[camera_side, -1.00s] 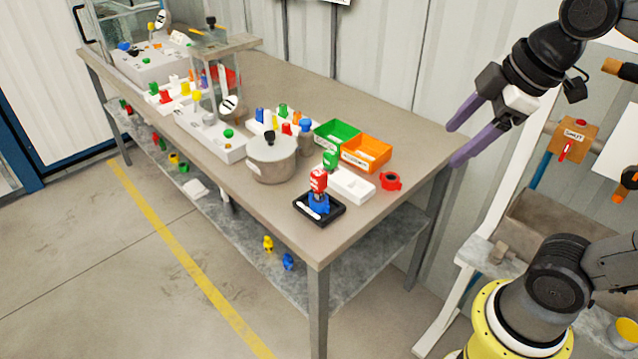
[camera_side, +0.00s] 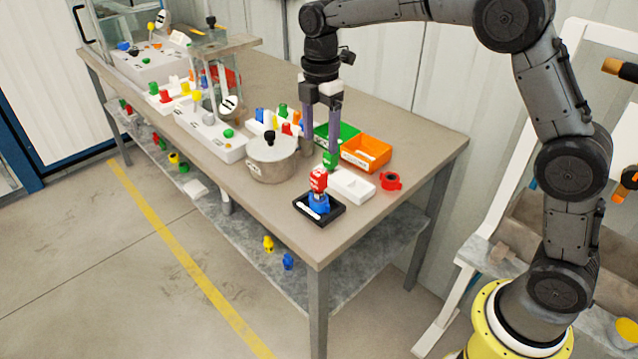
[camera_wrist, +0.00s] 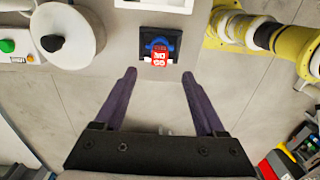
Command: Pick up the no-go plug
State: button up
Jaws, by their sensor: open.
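A red plug (camera_side: 318,180) with white lettering stands on a blue piece (camera_side: 319,203) in a black square tray (camera_side: 334,219), near the front corner of the bench. I take it for the no-go plug; it also shows in the wrist view (camera_wrist: 158,58), where the lettering is too small to read surely. A green-topped plug (camera_side: 330,159) stands by the white block (camera_side: 350,184) behind it. My gripper (camera_side: 320,153) points down over the bench, open and empty. In the wrist view, its fingers (camera_wrist: 159,75) lie apart, with the red plug just beyond and between their tips.
A grey lidded pot (camera_side: 270,160) stands left of the tray. Green (camera_side: 345,133) and orange (camera_side: 366,153) bins stand behind the white block. A red ring (camera_side: 391,181) lies to the right. The bench (camera_side: 350,238) is bare at its front corner.

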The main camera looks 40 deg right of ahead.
aim_at(319, 185)
notch_tip(319, 185, down, 8)
jog(key=shift+f, duration=0.1)
jog(key=shift+a+f, duration=0.2)
jog(key=shift+f, duration=2.3)
grip_shut()
